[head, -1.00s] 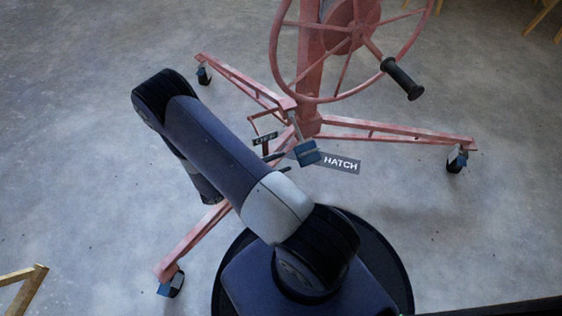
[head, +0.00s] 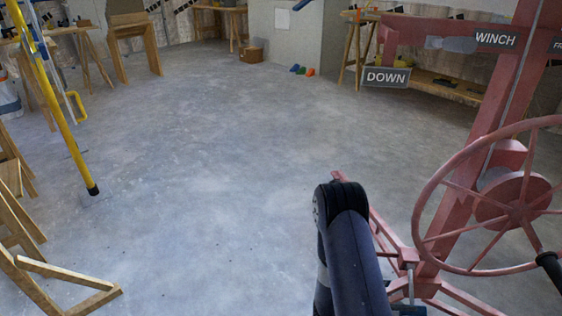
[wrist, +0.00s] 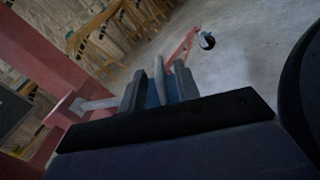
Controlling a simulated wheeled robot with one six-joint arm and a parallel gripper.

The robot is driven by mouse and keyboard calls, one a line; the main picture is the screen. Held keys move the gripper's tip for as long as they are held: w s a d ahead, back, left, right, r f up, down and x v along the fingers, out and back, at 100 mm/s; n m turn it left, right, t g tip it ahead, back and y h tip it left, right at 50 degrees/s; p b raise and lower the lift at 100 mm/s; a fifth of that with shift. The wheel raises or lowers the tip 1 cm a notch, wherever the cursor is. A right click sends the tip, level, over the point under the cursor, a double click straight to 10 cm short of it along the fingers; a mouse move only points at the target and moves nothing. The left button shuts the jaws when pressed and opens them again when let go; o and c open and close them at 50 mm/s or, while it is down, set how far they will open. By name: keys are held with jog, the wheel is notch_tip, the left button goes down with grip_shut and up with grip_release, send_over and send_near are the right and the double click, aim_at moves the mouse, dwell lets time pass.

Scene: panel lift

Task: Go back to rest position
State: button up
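The pink-red panel lift (head: 480,140) stands at the right of the head view, with its spoked winch wheel (head: 515,210) at the right edge. My gripper is hidden behind my arm in the head view. In the wrist view my gripper (wrist: 160,88) shows two dark fingers standing apart. A grey rod (wrist: 159,78) and a blue part (wrist: 151,96) show in the gap between them; whether they touch the fingers is unclear. The lift's pink mast (wrist: 45,45) is close on the left there, and a caster (wrist: 207,40) is beyond.
Labels read WINCH (head: 495,40) and DOWN (head: 387,77). A yellow pole (head: 62,115) and wooden trestles (head: 20,205) stand at the left. Workbenches and a cardboard box (head: 252,54) are at the back. The middle floor (head: 210,170) is clear.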

jog(key=shift+s+d+r, duration=0.1)
jog(key=shift+s+d, duration=0.05)
jog(key=shift+d, duration=0.75)
jog(key=shift+s+d, duration=0.15)
jog(key=shift+d, duration=0.75)
